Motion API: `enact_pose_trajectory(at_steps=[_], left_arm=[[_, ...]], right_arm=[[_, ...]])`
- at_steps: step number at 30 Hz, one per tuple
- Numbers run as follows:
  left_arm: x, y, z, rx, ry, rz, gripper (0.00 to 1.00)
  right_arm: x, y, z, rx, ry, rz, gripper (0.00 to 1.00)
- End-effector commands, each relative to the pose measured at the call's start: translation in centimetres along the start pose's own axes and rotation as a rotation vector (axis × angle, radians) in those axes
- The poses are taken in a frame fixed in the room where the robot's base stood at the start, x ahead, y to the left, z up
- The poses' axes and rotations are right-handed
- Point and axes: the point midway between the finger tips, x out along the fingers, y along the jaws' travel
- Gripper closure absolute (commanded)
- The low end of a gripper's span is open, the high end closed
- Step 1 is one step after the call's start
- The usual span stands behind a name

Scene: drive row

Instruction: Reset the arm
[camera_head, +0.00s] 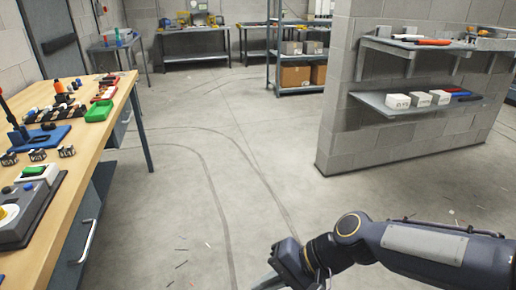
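My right arm (425,245) comes in from the lower right and reaches left above the grey floor, bent at the wrist. My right gripper (272,281) is at the bottom edge, and its fingers are mostly cut off by the frame, so I cannot tell if it is open or shut. Nothing is seen in it. My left arm and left gripper are not in view.
A block wall (345,100) with shelves (385,103) stands on the right. Open floor (215,150) lies between them, with a rack (290,88) behind.

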Motion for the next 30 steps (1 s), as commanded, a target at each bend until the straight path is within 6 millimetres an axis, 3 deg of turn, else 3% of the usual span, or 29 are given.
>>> enact_pose_trajectory(at_steps=[1, 3, 9, 21, 22, 30], left_arm=[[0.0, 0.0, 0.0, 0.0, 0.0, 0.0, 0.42], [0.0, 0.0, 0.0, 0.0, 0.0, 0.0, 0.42], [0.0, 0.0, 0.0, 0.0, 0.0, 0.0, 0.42], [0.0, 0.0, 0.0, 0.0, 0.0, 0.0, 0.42], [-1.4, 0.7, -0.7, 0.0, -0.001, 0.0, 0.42], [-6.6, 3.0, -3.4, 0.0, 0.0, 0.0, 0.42]], right_arm=[[-2.3, 1.5, 0.2, -0.056, 0.076, 0.031, 1.0], [-4.9, 3.7, 0.6, -0.125, 0.165, 0.083, 1.0], [-10.0, 9.1, 2.2, -0.256, 0.356, 0.215, 1.0], [-14.2, 15.8, 5.1, -0.365, 0.568, 0.381, 1.0], [-15.3, 14.4, 5.4, -0.364, 0.56, 0.379, 1.0], [-19.4, 9.9, 6.7, -0.363, 0.555, 0.377, 1.0]])
